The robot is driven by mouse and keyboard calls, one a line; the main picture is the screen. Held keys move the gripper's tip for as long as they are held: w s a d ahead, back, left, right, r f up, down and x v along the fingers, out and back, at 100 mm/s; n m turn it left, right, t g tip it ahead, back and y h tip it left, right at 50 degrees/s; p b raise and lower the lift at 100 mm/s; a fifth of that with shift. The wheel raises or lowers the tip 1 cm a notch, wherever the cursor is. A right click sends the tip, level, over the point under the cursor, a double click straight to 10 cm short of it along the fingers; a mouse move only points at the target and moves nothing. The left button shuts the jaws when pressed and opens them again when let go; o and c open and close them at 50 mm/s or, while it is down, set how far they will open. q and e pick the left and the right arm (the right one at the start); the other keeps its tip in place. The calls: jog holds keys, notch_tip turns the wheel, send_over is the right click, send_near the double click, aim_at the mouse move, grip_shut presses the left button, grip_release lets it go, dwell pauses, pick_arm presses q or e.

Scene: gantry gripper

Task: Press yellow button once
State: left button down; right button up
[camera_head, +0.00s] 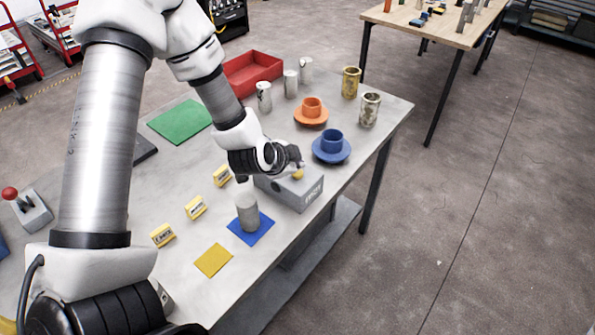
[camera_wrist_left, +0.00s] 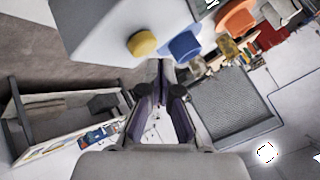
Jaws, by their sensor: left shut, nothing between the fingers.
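In the left wrist view the round yellow button (camera_wrist_left: 141,43) shows on the pale face of the box (camera_wrist_left: 100,25). There the shut fingertips (camera_wrist_left: 161,63) lie just below and right of the button, with a visible gap in the picture. My right gripper is not in view.
A blue cup on a saucer (camera_head: 331,157) and an orange one (camera_head: 311,118) stand behind the box. Several metal cylinders and a red tray (camera_head: 252,82) are farther back. A grey cylinder on a blue mat (camera_head: 264,234) stands in front, beside yellow labelled blocks (camera_head: 196,208).

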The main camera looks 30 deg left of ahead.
aim_at(297, 174)
pick_arm(q)
jog(key=shift+f, duration=0.3)
jog(key=shift+f+b, duration=0.35)
jog(key=shift+f, duration=0.2)
dwell(0.5)
jog(key=shift+r, duration=0.1)
jog(key=shift+r+p, duration=0.85)
jog(key=shift+p, duration=0.2)
notch_tip(297, 174, up, 5)
jog(key=p, duration=0.5)
jog(key=shift+r, duration=0.1)
dwell(0.5)
